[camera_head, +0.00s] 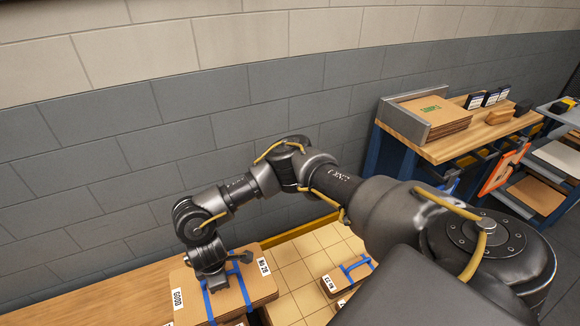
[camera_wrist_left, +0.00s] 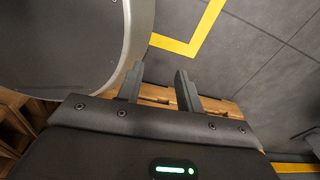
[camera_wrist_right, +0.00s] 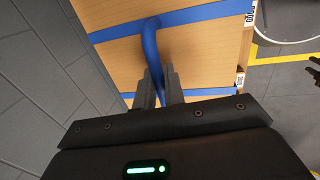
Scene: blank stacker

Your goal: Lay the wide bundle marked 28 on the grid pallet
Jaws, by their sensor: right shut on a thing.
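The wide bundle marked 28 (camera_head: 255,288) is a flat brown cardboard stack with blue straps and white labels "No 28" and "GOOD". It is at the lower left of the head view, beside the grid pallet's left edge. The tan grid pallet (camera_head: 292,276) is to its right. My right gripper (camera_wrist_right: 160,88) is shut on the bundle's blue strap loop, directly above the cardboard (camera_wrist_right: 205,45). I cannot tell whether the bundle hangs clear of what is below. My left gripper (camera_wrist_left: 158,85) is open and empty, seen only in its wrist view.
A smaller blue-strapped bundle (camera_head: 347,271) lies on the pallet's right part. A wooden bench (camera_head: 455,143) with a cardboard stack (camera_head: 433,112) stands at the upper right. A grey block wall (camera_head: 90,180) runs close behind. Bare pallet cells show between the two bundles.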

